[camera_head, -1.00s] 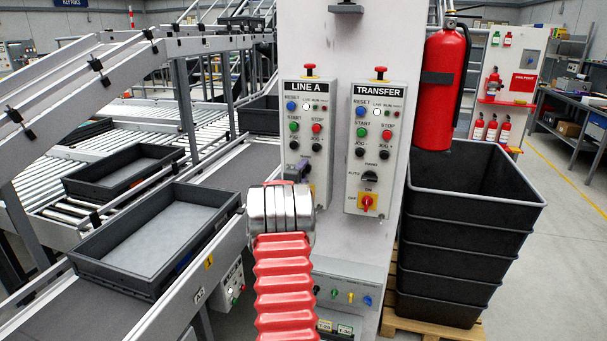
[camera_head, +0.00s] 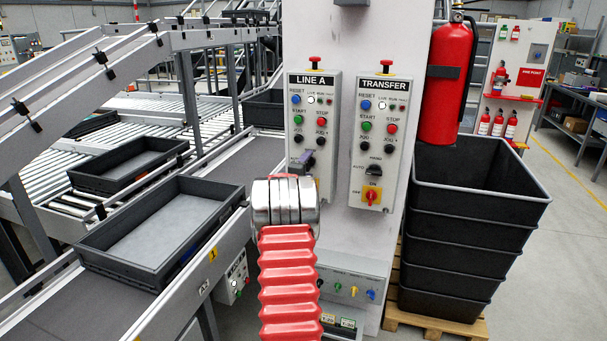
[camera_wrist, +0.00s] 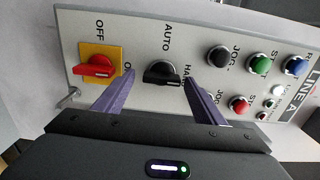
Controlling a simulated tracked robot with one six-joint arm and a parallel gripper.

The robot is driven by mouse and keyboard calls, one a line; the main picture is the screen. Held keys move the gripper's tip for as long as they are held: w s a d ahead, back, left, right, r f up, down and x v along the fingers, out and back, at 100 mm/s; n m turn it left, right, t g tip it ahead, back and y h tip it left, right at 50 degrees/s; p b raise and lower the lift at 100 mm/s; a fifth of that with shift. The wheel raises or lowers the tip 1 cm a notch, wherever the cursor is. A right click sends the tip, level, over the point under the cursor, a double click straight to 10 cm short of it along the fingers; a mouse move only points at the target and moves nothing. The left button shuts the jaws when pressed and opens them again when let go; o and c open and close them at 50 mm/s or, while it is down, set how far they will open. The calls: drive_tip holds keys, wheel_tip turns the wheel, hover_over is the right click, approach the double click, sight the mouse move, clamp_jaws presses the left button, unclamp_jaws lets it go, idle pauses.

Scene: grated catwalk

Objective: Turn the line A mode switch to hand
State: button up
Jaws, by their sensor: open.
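The grey LINE A panel (camera_head: 330,115) is on a pale column, left of the TRANSFER panel. In the wrist view the panel appears turned sideways. Its mode switch (camera_wrist: 163,73) is a black knob between the AUTO and HAND labels; I cannot tell which label its handle points to. My gripper (camera_wrist: 158,84) is open, its two purple fingers on either side of the knob, with no clear contact.
A red OFF/ON switch (camera_wrist: 95,66) on a yellow plate is beside one finger. Black and red buttons (camera_wrist: 239,104) are beside the other. The TRANSFER panel (camera_head: 400,140) is close on the right. A conveyor with grey trays (camera_head: 150,240) is left; stacked black bins (camera_head: 465,250) stand right.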

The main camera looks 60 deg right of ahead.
drive_tip(key=s+a, duration=0.2)
drive_tip(key=a, duration=1.1)
drive_tip(key=shift+a, duration=0.25)
drive_tip(key=shift+f, duration=0.1)
idle(0.3)
